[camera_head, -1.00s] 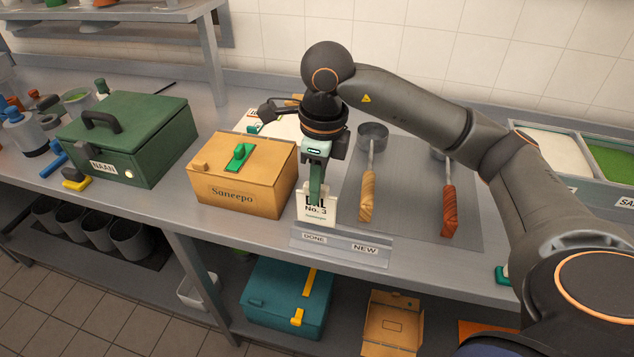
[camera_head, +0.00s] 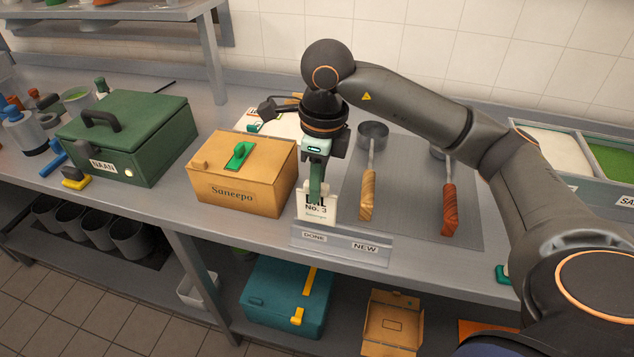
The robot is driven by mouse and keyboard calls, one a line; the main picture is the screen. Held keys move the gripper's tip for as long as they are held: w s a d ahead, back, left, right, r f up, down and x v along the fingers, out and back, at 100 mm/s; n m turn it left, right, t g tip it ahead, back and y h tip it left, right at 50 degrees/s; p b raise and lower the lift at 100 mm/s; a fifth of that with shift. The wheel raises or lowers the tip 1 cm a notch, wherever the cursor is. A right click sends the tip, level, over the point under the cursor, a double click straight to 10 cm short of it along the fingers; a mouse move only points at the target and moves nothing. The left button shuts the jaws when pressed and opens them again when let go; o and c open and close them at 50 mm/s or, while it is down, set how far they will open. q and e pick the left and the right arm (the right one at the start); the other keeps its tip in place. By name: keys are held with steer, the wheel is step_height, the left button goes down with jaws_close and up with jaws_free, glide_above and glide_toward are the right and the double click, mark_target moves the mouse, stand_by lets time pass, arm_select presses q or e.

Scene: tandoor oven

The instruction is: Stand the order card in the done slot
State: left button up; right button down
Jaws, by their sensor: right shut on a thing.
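The order card (camera_head: 317,211) is white with dark print reading "No. 3" and stands upright. My right gripper (camera_head: 316,189) comes down from above and is shut on the card's top part, hiding some of its print. The grey card holder (camera_head: 341,246) sits at the counter's front edge, with a "DONE" label (camera_head: 314,237) on the left and a "NEW" label (camera_head: 364,248) on the right. The card is at the holder's left part, behind the DONE label. Its lower edge is hidden by the holder's front, so I cannot tell how deep it sits. My left gripper is not in view.
A yellow "Saneepo" box (camera_head: 242,185) stands close left of the card. Two ladles, one with a light wooden handle (camera_head: 367,195) and one reddish (camera_head: 450,210), lie on a grey mat (camera_head: 410,205) to the right. A green NAAN box (camera_head: 135,130) stands farther left.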

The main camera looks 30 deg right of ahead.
steer(key=shift+f, duration=0.15)
steer(key=shift+f+b, duration=0.35)
steer(key=shift+b, duration=0.05)
steer(key=shift+f+b, duration=1.55)
steer(key=shift+f, duration=0.2)
steer(key=c, duration=0.8)
jaws_free()
steer(key=shift+o, duration=0.2)
steer(key=shift+r, duration=0.1)
steer(key=shift+s+d+r+p, duration=0.1)
steer(key=shift+r+p, duration=1.35)
steer(key=shift+r, duration=0.55)
steer(key=shift+s+d+r+p, duration=0.1)
steer(key=shift+r+p, duration=1.35)
steer(key=shift+r, duration=0.5)
steer(key=shift+s+f, duration=0.1)
